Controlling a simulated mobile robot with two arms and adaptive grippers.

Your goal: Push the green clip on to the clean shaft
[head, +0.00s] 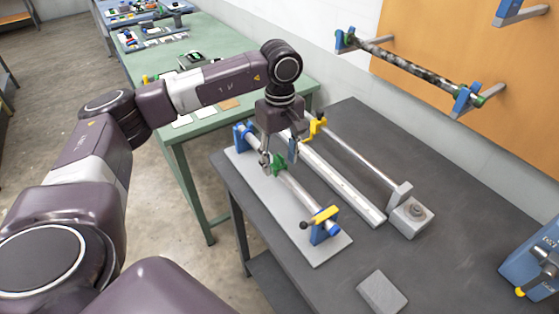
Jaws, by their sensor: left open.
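The clean shaft (300,193) is a bare silver rod lying in blue holders on a light grey base plate (262,203). A small green clip (280,166) is at the shaft, towards its far part; I cannot tell whether it is seated around the shaft or only resting against it. My left gripper (279,157) points down over the shaft with its fingers apart, and the green clip shows between and just below the fingertips. The gripper hides part of the shaft behind it. My right gripper is not in view.
A yellow-handled clamp (320,217) stands at the shaft's near end. A rail (335,185) and a rod with a metal block (411,214) lie to the right. A dark, mottled shaft (410,66) hangs on wall brackets. A grey block (382,292) lies at the front of the dark table.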

